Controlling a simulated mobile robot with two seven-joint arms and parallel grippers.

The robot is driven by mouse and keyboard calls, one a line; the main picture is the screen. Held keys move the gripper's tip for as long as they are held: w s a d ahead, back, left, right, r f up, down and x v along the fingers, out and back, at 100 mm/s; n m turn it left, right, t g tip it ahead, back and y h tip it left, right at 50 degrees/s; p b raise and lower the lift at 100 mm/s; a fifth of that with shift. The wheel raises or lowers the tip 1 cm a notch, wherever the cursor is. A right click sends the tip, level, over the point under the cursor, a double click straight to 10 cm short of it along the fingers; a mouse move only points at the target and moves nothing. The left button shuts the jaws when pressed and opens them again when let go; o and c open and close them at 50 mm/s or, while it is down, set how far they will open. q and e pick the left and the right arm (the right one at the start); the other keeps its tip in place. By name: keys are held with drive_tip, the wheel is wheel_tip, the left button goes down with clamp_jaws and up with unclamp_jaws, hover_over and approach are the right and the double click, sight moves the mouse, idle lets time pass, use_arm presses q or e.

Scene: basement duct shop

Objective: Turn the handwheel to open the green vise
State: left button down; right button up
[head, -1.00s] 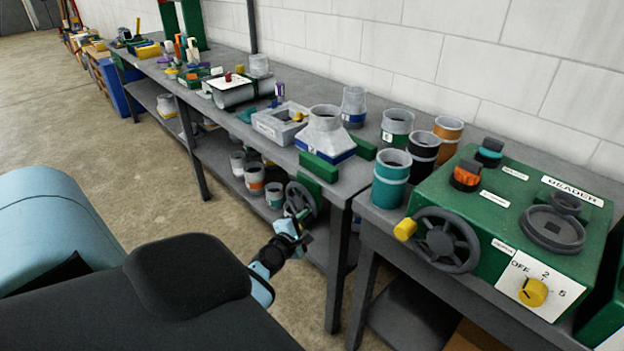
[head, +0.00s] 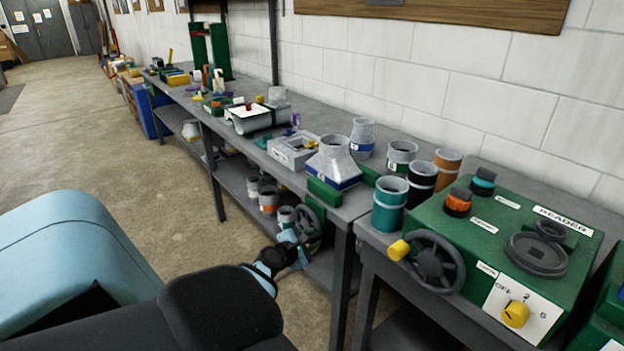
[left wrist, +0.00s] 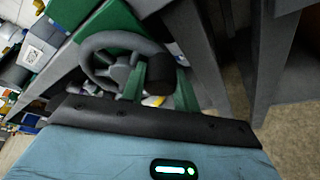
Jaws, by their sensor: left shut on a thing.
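The green vise sits at the front edge of the bench, with a front jaw (head: 324,192) and a rear jaw (head: 363,174). A grey duct fitting with a blue band (head: 333,163) stands between the jaws. The dark grey handwheel (head: 309,217) hangs below the front jaw. My left gripper (head: 299,247) is at the wheel's lower part. In the left wrist view its green fingers (left wrist: 160,80) are shut on the wheel's black handle (left wrist: 166,71), beside the handwheel rim (left wrist: 88,58). My right gripper is not in view.
A green beader machine (head: 480,225) with its own handwheel (head: 435,262) stands on the nearer bench at right. A teal can (head: 389,205) stands beside it. Cans (head: 268,201) sit on the lower shelf behind the wheel. The floor at left is clear.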

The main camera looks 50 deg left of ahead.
use_arm(q)
drive_tip(key=shift+r, duration=0.15)
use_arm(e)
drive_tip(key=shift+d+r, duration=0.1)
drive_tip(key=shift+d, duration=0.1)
use_arm(q)
drive_tip(key=c, duration=1.1)
unclamp_jaws()
drive_tip(key=shift+o, duration=0.2)
drive_tip(key=p+v, duration=0.2)
drive_tip(key=v, duration=0.5)
drive_tip(key=shift+s+p, duration=0.35)
drive_tip(key=shift+s, duration=0.05)
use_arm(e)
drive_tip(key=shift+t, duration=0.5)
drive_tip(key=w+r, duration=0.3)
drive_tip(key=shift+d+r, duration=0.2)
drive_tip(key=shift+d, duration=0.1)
use_arm(q)
drive_tip(key=shift+d+r, duration=0.1)
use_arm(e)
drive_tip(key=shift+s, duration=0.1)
